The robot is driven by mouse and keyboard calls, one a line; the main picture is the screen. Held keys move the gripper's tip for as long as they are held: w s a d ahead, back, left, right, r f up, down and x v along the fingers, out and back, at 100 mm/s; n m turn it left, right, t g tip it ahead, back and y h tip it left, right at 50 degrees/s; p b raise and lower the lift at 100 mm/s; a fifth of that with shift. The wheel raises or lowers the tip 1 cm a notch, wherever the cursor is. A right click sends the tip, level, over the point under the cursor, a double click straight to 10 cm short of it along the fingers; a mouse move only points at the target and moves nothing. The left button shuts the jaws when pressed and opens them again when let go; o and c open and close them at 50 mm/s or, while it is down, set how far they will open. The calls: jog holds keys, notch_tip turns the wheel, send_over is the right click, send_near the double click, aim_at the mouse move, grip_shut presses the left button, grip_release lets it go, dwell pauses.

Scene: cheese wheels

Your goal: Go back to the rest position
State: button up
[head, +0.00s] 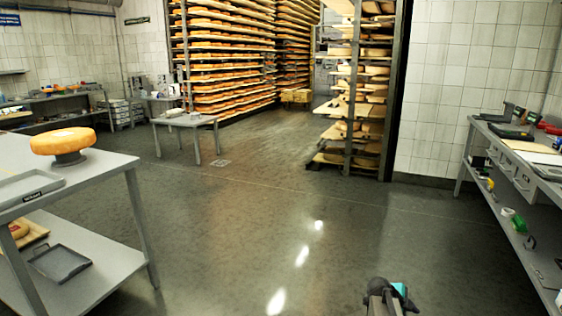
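My gripper (388,298) shows at the bottom edge of the head view, right of the middle. It is a small dark shape with a teal part, seen over bare floor. Its fingers are too small and cut off to tell whether they are open or shut. No object shows in it. The rest of my arm is out of view.
At left, a grey table (113,168) bears a cheese wheel (62,141) on a dark stand and a grey tray (28,186). At right stands a workbench (507,165) with tools. Tall cheese racks (350,100) stand behind. The middle floor (250,215) is clear.

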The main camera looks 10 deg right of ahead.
jog(key=s+a+f+n+g+y+p, duration=0.1)
jog(key=s+a+f+n+y+p, duration=0.2)
jog(key=s+a+f, duration=0.5)
jog(key=s+a+f+n+g+p, duration=0.1)
jog(key=s+a+f+n+p, duration=0.3)
jog(key=a, duration=0.9)
jog(key=s+a+f+n+g+y+p, duration=0.1)
jog(key=s+a+n+g+y, duration=0.1)
jog(key=s+a+n, duration=0.6)
jog(key=s+a+f+n+g+y+p, duration=0.1)
jog(key=s+a+n+g+y+p, duration=0.1)
jog(key=s+a+n, duration=0.6)
jog(key=shift+s+a+n+y, duration=0.2)
jog(key=shift+s+n+y, duration=0.75)
jog(key=shift+s, duration=2.55)
